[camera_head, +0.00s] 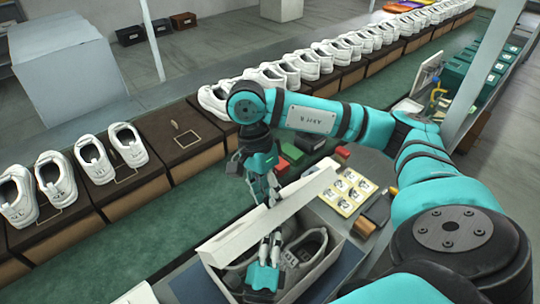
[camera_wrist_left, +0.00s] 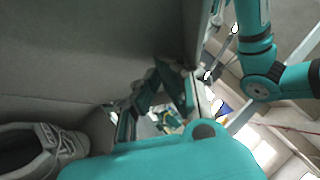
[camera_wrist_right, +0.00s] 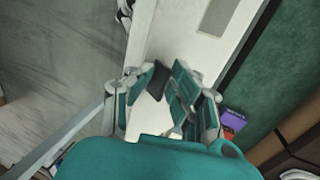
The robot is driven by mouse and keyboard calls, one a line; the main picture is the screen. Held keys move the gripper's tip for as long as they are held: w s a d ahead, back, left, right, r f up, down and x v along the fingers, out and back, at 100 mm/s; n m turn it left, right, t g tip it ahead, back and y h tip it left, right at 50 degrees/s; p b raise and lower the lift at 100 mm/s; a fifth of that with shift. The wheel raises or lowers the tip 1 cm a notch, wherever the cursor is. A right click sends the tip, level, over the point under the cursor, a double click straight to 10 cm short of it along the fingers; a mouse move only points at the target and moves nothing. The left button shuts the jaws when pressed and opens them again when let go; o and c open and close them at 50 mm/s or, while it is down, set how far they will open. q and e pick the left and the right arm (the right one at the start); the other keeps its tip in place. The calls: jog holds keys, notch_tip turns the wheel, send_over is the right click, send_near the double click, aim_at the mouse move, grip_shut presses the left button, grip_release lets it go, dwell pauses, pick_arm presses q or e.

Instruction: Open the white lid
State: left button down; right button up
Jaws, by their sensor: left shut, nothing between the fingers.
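The white lid (camera_head: 268,218) is a long panel on the white shoe box (camera_head: 322,272). It is raised at a tilt, and shoes (camera_head: 304,252) show in the box below it. My right gripper (camera_head: 268,190) is at the lid's upper edge, on its outer side. In the right wrist view its fingers (camera_wrist_right: 167,76) stand slightly apart, in front of the white lid (camera_wrist_right: 168,36). My left gripper (camera_head: 271,240) is shut and empty, pointing up at the lid's inner side from over the box. In the left wrist view the lid's grey inner side (camera_wrist_left: 90,55) fills the upper left.
A tray of small cards (camera_head: 349,192) lies right of the box. Rows of white shoes (camera_head: 91,160) stand on brown boxes along the green conveyor. A blue mat (camera_head: 190,290) lies left of the box.

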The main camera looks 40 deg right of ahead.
pick_arm(q)
jog(key=shift+w+r+t, duration=0.25)
jog(key=shift+r+t, duration=0.05)
jog(key=shift+r, duration=0.15)
pick_arm(e)
jog(key=shift+o, duration=1)
jog(key=shift+s+f, duration=0.15)
jog(key=shift+s, duration=0.05)
jog(key=shift+d, duration=0.1)
pick_arm(q)
jog(key=shift+f, duration=0.1)
pick_arm(e)
jog(key=shift+w, duration=0.1)
